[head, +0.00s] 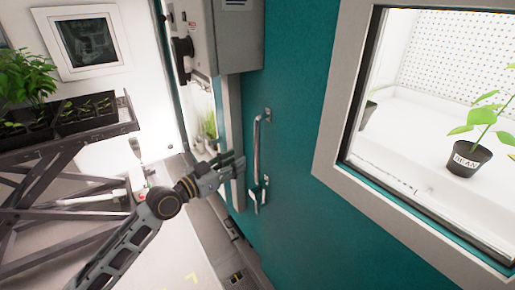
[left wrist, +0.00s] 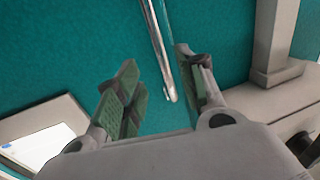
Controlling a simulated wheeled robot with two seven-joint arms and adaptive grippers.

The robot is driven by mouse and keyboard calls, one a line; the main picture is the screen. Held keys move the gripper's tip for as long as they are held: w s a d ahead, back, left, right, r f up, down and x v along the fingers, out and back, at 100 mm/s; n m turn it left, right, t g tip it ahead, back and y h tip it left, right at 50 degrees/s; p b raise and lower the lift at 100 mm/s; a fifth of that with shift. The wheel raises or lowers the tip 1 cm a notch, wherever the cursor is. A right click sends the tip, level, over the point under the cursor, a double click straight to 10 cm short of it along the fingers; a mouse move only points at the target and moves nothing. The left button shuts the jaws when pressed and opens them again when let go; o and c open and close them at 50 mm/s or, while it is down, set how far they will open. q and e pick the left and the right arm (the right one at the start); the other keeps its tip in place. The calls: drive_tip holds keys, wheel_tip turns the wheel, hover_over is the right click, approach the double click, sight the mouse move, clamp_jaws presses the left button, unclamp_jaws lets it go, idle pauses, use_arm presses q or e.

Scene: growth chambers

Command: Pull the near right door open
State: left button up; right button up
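The teal door (head: 300,215) fills the middle of the head view, with a grey-framed window on its right. An upright metal bar handle (head: 257,150) is mounted near its left edge; it also shows in the left wrist view (left wrist: 160,50). My left gripper (head: 238,167) is just left of the handle's lower half. In the left wrist view its fingers (left wrist: 158,82) are spread, and the handle's end lies in the gap, closer to the right finger. I cannot tell whether the finger touches it. My right gripper is out of view.
A grey control box (head: 235,35) is above the handle. A potted plant labelled BEAN (head: 467,158) stands behind the window. At left is a dark rack (head: 75,145) with seedling trays. Pale floor lies between rack and door.

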sight(258, 148)
use_arm(q)
drive_tip(key=shift+p+x, duration=1.05)
drive_tip(key=shift+x, duration=4.35)
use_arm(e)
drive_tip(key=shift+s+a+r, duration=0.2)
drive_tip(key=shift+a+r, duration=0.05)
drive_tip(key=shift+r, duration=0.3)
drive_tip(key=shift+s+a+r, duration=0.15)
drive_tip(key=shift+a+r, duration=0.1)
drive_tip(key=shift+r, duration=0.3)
use_arm(q)
drive_tip(key=shift+c, duration=0.5)
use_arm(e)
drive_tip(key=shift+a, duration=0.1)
use_arm(q)
clamp_jaws()
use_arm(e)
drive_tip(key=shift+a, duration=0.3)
